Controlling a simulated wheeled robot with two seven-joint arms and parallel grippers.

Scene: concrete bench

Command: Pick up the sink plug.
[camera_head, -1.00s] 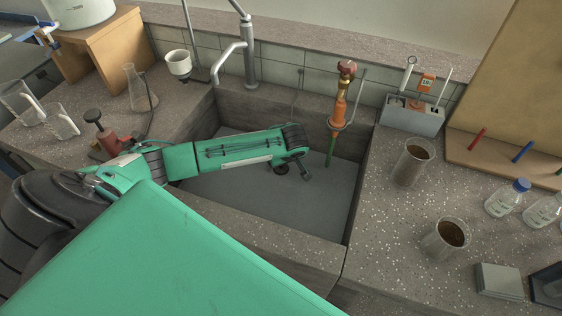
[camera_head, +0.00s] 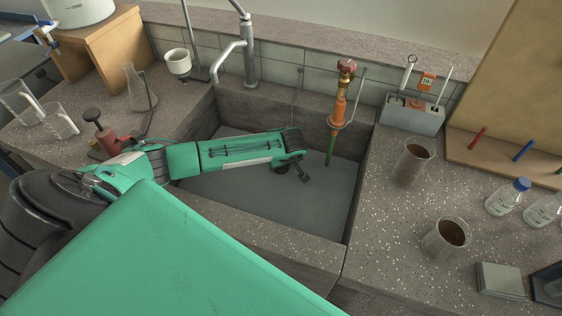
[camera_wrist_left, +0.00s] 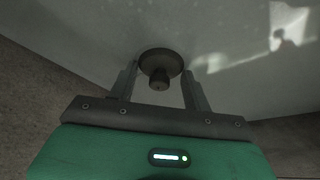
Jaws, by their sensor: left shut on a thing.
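The sink plug (camera_wrist_left: 161,64) is a dark round disc with a small knob that faces the left wrist camera. My left gripper (camera_wrist_left: 160,72) reaches down into the sink, and its two fingers are shut on the plug, one at each side of the disc. In the head view the left gripper (camera_head: 292,173) is over the grey sink floor, and a dark edge of the plug (camera_head: 281,168) shows beside the finger. The gripper hides most of the plug there. The plug's underside is hidden, so I cannot tell if it touches the floor. My right gripper is not in view.
The sink (camera_head: 325,205) has high stone walls around my left arm. A tap (camera_head: 250,62) stands at its back edge. Brown-filled beakers (camera_head: 411,163) stand on the right counter.

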